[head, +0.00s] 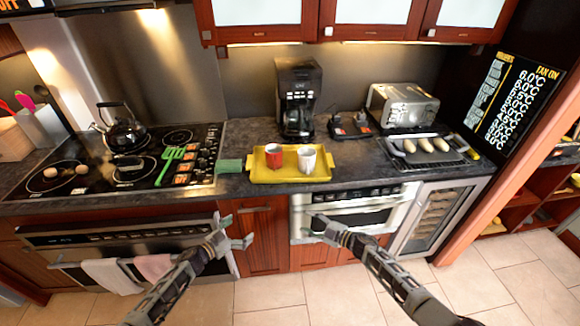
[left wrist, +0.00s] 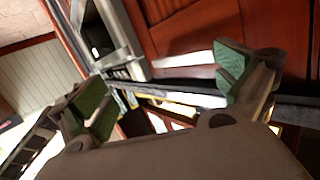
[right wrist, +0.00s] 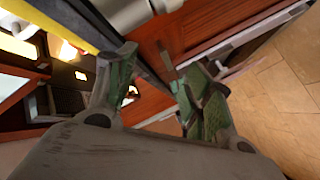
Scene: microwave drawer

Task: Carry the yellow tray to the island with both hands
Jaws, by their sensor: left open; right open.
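The yellow tray (head: 259,174) lies flat on the dark counter, near its front edge. A red cup (head: 273,158) and a white cup (head: 306,159) stand on it. My left gripper (head: 238,231) is open and empty, in front of the counter and below the tray's left side. My right gripper (head: 318,226) is open and empty, in front of the built-in microwave drawer and below the tray's right side. Neither touches the tray. The left wrist view shows spread green finger pads (left wrist: 165,85). The right wrist view shows its pads (right wrist: 155,92) apart, with a yellow strip at the upper left.
A stove (head: 125,165) with a black kettle (head: 122,129) and green utensils is left of the tray. A coffee maker (head: 298,97) stands behind it. A toaster (head: 402,106) and a rack of bread rolls (head: 428,152) are to the right. The tiled floor (head: 300,300) in front is clear.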

